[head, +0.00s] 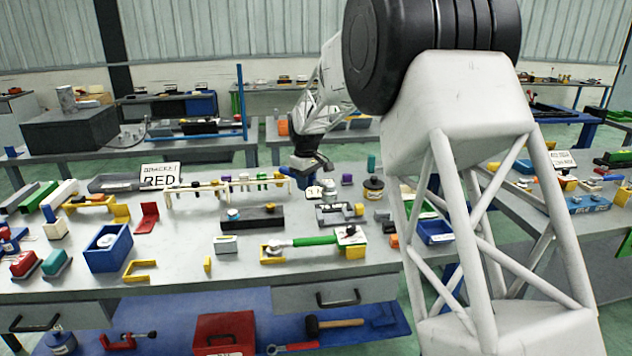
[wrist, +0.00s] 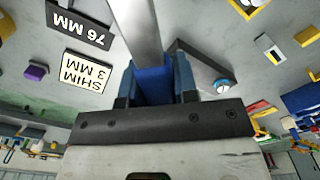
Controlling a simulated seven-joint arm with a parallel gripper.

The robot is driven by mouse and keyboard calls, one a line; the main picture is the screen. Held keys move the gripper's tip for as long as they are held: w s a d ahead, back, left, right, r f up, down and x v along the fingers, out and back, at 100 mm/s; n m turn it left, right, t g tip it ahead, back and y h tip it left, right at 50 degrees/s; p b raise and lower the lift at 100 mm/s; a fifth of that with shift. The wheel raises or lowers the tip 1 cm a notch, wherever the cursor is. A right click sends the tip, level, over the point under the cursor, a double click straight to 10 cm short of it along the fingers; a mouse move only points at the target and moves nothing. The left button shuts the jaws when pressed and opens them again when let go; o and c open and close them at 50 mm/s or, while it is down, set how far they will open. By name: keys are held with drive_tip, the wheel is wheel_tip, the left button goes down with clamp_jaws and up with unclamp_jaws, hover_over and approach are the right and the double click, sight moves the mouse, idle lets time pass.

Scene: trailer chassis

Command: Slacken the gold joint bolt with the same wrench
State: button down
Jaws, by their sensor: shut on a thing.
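My gripper (wrist: 155,80) is shut on a blue handle (wrist: 152,84) with a flat grey steel shaft (wrist: 146,30), which looks like the wrench. The shaft runs up out of the wrist view, so its far end is hidden. In the head view my gripper (head: 310,164) hangs above the back of the main bench, and the wrench is hard to make out. A dark block (head: 252,219) with a blue-and-white round knob lies in front of it; the block also shows in the wrist view (wrist: 196,58), beside the shaft. I cannot single out the gold joint bolt with certainty.
A cream rack (head: 230,185) with coloured pieces stands left of my gripper. A green-handled tool (head: 314,240) lies across yellow supports at the front. A blue bin (head: 108,250) stands left. Cards reading SHIM 3 MM (wrist: 86,72) and 76 MM (wrist: 79,24) lie near my gripper.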

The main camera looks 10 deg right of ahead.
drive_tip(key=w+a+f+n, duration=0.2)
drive_tip(key=a+f+n, duration=0.1)
drive_tip(key=a+n, duration=1.4)
drive_tip(key=shift+w+n, duration=0.15)
drive_tip(key=shift+n, duration=1.55)
drive_tip(key=shift+f, duration=0.15)
drive_tip(key=shift+f, duration=3.15)
drive_tip(key=shift+f, duration=0.8)
